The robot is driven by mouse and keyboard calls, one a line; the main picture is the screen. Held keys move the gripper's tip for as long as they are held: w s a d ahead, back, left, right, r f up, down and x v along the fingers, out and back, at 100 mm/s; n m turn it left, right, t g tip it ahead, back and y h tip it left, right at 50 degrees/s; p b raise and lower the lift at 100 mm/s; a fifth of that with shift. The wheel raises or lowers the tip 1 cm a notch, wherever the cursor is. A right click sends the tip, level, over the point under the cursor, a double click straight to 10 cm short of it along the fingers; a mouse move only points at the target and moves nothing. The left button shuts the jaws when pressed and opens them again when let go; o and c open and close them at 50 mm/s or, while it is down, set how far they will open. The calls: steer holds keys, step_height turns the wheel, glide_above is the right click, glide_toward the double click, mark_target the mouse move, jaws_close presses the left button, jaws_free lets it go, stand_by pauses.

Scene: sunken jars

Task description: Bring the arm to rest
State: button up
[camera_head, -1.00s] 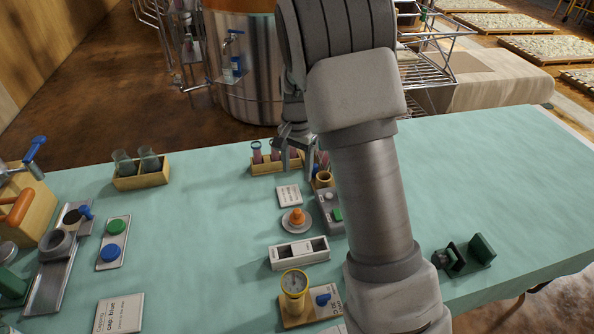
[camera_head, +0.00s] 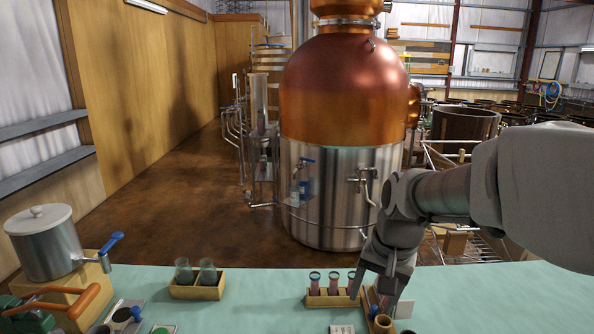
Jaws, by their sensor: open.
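My gripper (camera_head: 377,292) hangs at the end of my arm on the right side of the head view, fingers pointing down. It is open, with nothing seen between its fingers. It is just right of a wooden rack (camera_head: 330,297) holding several capped tubes of dark pink liquid. A small wooden holder with a round opening (camera_head: 383,324) is just below the fingers in the picture. Whether the fingers touch the rack or the holder cannot be told.
Another wooden rack (camera_head: 198,290) with two glass jars stands left on the green table (camera_head: 255,305). A steel pot (camera_head: 44,243) with a blue-handled tap is at far left. A copper still (camera_head: 340,92) stands behind the table. The table's right side looks clear.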

steer(key=s+r+n+t, duration=0.1)
steer(key=s+r+n, duration=0.1)
steer(key=s, duration=0.6)
steer(key=s+r+n+t, duration=0.2)
steer(key=s+r+n, duration=0.1)
steer(key=s, duration=0.5)
steer(key=shift+s+d+h, duration=0.15)
steer(key=shift+d+h, duration=0.05)
steer(key=shift+h, duration=0.2)
steer(key=shift+c, duration=0.7)
steer(key=shift+d, duration=0.1)
